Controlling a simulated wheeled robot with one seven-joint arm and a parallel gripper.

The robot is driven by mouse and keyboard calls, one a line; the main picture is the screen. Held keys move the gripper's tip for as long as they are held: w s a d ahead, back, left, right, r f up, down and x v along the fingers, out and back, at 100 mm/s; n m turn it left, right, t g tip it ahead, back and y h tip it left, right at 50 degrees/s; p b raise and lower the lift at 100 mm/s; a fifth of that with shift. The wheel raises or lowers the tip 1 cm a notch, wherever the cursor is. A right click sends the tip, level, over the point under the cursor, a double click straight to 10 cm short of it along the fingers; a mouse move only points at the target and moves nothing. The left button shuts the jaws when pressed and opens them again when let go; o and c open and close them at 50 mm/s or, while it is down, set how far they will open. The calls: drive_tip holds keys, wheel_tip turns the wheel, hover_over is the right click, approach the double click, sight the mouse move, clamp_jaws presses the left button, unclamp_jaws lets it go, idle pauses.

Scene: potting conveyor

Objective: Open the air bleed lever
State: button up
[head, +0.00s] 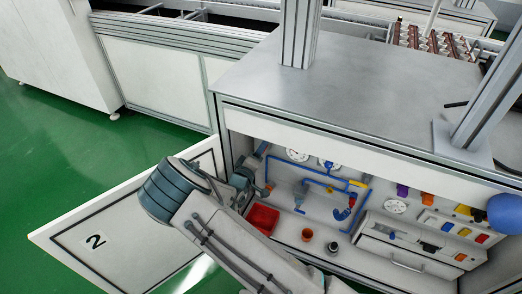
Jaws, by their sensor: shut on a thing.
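My arm reaches in from the lower right and bends at its large grey-teal joint in front of the open door. My gripper (262,184) is at the left end of the open cabinet, small and partly hidden by my wrist. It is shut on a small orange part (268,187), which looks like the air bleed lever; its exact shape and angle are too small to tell. Blue pipes (318,172) run along the cabinet's back wall to the right of my gripper. A yellow handle (357,183) sits on the piping, apart from my gripper.
The cabinet door (130,240), marked 2, stands open at the left. A red bin (262,218), an orange cup (307,235) and a dark cup (332,247) stand on the cabinet floor. Gauges (297,154) are above. A panel with coloured switches (450,228) is at the right.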

drive_tip(key=shift+w+a+f+n+p, duration=0.1)
drive_tip(key=shift+a+n+p, duration=0.15)
drive_tip(key=shift+n, duration=0.8)
drive_tip(key=shift+a+n+p, duration=0.15)
drive_tip(key=shift+n+p, duration=0.1)
drive_tip(key=shift+n, duration=0.8)
drive_tip(key=o, duration=1)
drive_tip(key=p+v, duration=0.1)
drive_tip(key=v, duration=1.3)
drive_tip(key=shift+w+p, duration=0.1)
drive_tip(key=shift+p, duration=0.2)
